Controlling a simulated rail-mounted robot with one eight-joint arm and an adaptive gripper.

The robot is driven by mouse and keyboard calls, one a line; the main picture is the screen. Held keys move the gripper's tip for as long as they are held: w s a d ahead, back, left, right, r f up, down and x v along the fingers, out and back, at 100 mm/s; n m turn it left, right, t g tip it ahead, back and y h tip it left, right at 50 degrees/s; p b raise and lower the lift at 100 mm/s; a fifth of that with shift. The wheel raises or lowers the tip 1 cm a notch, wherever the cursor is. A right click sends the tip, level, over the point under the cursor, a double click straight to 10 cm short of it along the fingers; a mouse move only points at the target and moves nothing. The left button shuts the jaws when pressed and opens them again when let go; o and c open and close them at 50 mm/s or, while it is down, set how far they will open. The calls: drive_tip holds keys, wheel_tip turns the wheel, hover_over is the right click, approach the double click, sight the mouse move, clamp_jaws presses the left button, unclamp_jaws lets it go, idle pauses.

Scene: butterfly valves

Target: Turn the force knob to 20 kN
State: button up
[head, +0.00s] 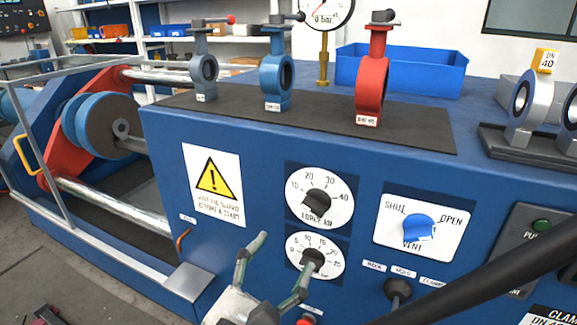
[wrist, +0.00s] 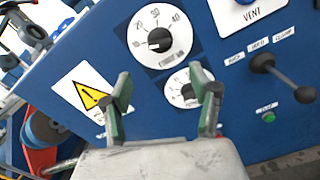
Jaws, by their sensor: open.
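The force knob (head: 317,203) is a dark knob on the upper white dial, marked 10 to 40 and kN, on the blue front panel. Its pointer appears to lie to the lower left, near or below the 10 mark. In the wrist view the force knob (wrist: 160,39) shows unobstructed above my fingers. My gripper (head: 285,252) is open and empty, below and left of this dial. In the wrist view my gripper (wrist: 162,78) has its fingers spread, the right one partly covering the lower dial (wrist: 186,90). Contact with the panel cannot be told.
The lower dial (head: 315,257) sits directly below the force dial. A blue SHUT/OPEN/VENT knob (head: 419,227) and a black lever (head: 398,290) are to the right. A warning sign (head: 212,184) is to the left. Valves, including a red one (head: 370,85), stand on top.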

sight(311, 211)
drive_tip(key=shift+x, duration=6.85)
drive_tip(key=shift+d, duration=0.1)
drive_tip(key=c, duration=1.1)
